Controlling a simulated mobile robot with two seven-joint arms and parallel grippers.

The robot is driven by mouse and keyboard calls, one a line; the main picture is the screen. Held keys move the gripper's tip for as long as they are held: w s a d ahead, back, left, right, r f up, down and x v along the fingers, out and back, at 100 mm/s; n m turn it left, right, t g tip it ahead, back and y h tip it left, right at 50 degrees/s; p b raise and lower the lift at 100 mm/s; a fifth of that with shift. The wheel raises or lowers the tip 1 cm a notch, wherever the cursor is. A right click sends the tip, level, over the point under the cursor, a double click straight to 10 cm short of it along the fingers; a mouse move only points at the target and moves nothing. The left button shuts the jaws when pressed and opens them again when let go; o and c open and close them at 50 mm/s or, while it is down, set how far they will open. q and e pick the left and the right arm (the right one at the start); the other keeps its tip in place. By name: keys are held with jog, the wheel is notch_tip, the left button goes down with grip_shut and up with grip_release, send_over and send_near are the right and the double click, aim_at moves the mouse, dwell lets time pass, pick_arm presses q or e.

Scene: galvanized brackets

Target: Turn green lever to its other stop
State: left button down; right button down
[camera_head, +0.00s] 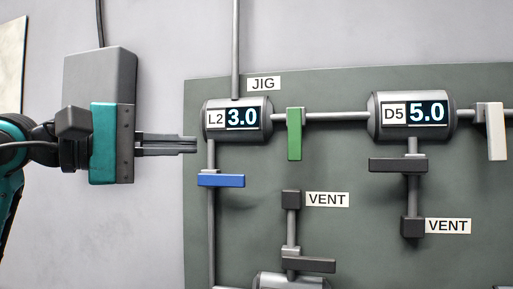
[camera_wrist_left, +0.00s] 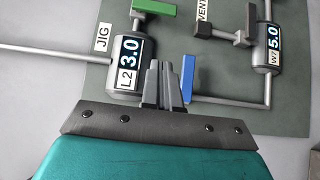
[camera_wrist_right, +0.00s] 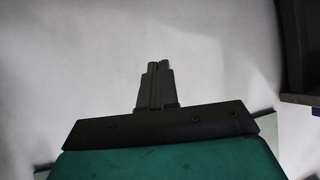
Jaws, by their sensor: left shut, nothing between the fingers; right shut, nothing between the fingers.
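The green lever (camera_head: 294,134) hangs straight down from the horizontal pipe, between the tank marked L2 3.0 (camera_head: 237,119) and the tank marked D5 5.0 (camera_head: 411,116). In the left wrist view the green lever (camera_wrist_left: 155,6) shows at the top edge, partly cut off. My left gripper (camera_head: 195,145) is shut and empty, to the left of the L2 tank and apart from the green lever. In the left wrist view its fingers (camera_wrist_left: 163,68) lie together. My right gripper (camera_wrist_right: 157,66) is shut and empty, facing a plain pale surface.
A blue lever (camera_head: 221,181) sits across the pipe below the L2 tank. Black levers (camera_head: 398,165) (camera_head: 308,265) and a white lever (camera_head: 496,131) are on other pipes. A vertical pipe (camera_head: 235,48) rises above the L2 tank. The wall left of the green-grey panel (camera_head: 340,90) is mostly bare.

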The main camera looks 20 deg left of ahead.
aim_at(295, 134)
pick_arm(q)
jog(key=shift+s+d+p+x, duration=0.25)
jog(key=shift+s+d+x, duration=0.1)
jog(key=shift+x, duration=1.8)
jog(key=shift+s+d+p+x, duration=0.25)
jog(key=shift+s+d+x, duration=0.1)
jog(key=shift+x, duration=1.75)
jog(key=shift+s+d+p+x, duration=0.25)
jog(key=shift+s+d+x, duration=0.15)
jog(key=shift+x, duration=1.75)
pick_arm(e)
jog(key=shift+s+d+r, duration=0.15)
jog(key=shift+s+d, duration=0.2)
jog(key=shift+d, duration=0.05)
pick_arm(q)
jog(key=shift+a+f, duration=0.1)
jog(key=shift+f, duration=0.1)
pick_arm(e)
jog(key=shift+d, duration=0.1)
pick_arm(q)
jog(key=shift+d+b, duration=0.2)
jog(key=shift+b, duration=0.25)
jog(key=shift+n, duration=0.3)
pick_arm(e)
jog(key=shift+w+d, duration=0.35)
jog(key=shift+d, duration=0.15)
